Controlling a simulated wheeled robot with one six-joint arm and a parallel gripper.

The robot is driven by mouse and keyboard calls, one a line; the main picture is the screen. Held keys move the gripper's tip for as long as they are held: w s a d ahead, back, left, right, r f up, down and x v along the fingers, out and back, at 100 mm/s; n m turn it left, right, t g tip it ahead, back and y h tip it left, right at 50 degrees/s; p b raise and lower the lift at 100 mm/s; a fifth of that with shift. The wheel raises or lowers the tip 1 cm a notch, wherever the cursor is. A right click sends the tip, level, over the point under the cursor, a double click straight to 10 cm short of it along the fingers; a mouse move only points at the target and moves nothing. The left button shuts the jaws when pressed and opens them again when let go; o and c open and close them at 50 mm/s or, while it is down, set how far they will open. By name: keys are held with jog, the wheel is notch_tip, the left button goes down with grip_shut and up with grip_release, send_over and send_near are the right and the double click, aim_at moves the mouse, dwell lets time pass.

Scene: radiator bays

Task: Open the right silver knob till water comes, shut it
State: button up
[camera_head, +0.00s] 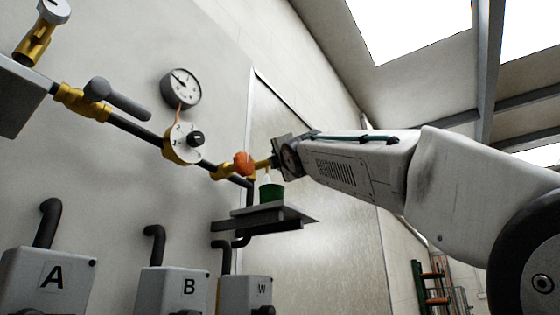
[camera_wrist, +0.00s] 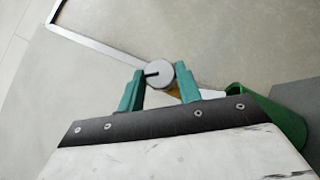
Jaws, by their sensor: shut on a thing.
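The right silver knob (camera_wrist: 160,75) shows in the wrist view as a round grey disc with a dark mark pointing left from its middle. The teal fingers of my gripper (camera_wrist: 159,84) stand on either side of it and are shut on it. In the head view my gripper (camera_head: 276,160) is at the right end of the pipe, and its body hides the knob. A green cup (camera_head: 271,193) stands on a grey shelf (camera_head: 262,217) below. A small white tapered shape (camera_head: 267,178) shows just above the cup; I cannot tell whether it is water.
Another silver-topped valve (camera_head: 53,11) is at the upper left. Along the pipe are a grey lever (camera_head: 120,98), a numbered dial (camera_head: 180,144) and an orange part (camera_head: 243,163). A gauge (camera_head: 181,87) is above. Boxes A (camera_head: 50,278), B (camera_head: 188,286) and W (camera_head: 261,290) are below.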

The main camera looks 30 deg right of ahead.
jog(key=shift+a+r+m+g+h, duration=0.15)
jog(key=shift+m+g+h, duration=0.15)
jog(key=shift+m+g, duration=0.8)
jog(key=shift+m, duration=0.3)
jog(key=o, duration=0.9)
jog(key=shift+o, duration=0.2)
jog(key=v, duration=0.7)
jog(key=shift+s, duration=0.35)
jog(key=shift+a, duration=0.1)
